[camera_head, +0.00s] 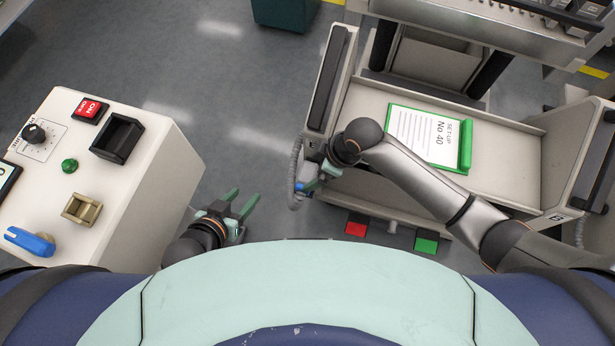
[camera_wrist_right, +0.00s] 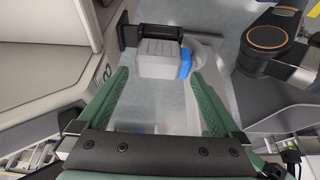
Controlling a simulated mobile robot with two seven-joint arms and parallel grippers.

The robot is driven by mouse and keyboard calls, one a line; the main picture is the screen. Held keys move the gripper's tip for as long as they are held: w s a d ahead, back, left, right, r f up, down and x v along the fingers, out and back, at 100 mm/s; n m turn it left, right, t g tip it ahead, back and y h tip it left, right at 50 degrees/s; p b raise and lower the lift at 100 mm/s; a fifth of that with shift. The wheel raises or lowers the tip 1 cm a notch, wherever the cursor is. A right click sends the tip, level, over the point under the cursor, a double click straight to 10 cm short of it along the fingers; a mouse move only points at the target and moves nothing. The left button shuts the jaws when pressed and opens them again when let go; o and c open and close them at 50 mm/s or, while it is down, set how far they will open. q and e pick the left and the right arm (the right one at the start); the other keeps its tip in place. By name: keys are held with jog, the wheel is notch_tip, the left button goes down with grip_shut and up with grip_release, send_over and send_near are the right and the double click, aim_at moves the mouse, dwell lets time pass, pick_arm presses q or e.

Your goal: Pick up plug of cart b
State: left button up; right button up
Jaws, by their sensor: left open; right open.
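The cart (camera_head: 370,97) stands at the right, with a marking that looks like a B on its right end. Its plug, a grey block with a blue part (camera_wrist_right: 158,58), sits against a black holder (camera_wrist_right: 130,36) in the right wrist view. In the head view a small blue part of it (camera_head: 300,187) shows beside the grey coiled cable (camera_head: 295,165). My right gripper (camera_wrist_right: 160,76) is open, its green fingers pointing towards the plug with one on each side of its line; contact is not visible. My left gripper (camera_head: 240,198) is open and empty above the floor.
A white console (camera_head: 130,175) at the left carries a red switch, knobs, a black box-shaped socket and a beige socket. The cart bears a green clipboard (camera_head: 430,135). Red (camera_head: 356,225) and green (camera_head: 426,242) pedals are low at its front. Floor between console and cart is clear.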

aim_at(309, 172)
jog(key=shift+w+a+f, duration=0.1)
jog(key=shift+f, duration=0.25)
jog(key=shift+w+a+f+b, duration=0.1)
jog(key=shift+a+f+b, duration=0.1)
jog(key=shift+f+b, duration=0.35)
jog(key=b+x, duration=0.1)
jog(key=x, duration=0.2)
pick_arm(q)
jog(key=w+r+t, duration=0.4)
jog(key=w+r, duration=0.2)
jog(key=r, duration=0.2)
jog(key=shift+a+m+h, duration=0.3)
jog(key=shift+m, duration=0.1)
pick_arm(e)
jog(key=shift+a+f, duration=0.1)
jog(key=shift+w, duration=0.1)
grip_shut()
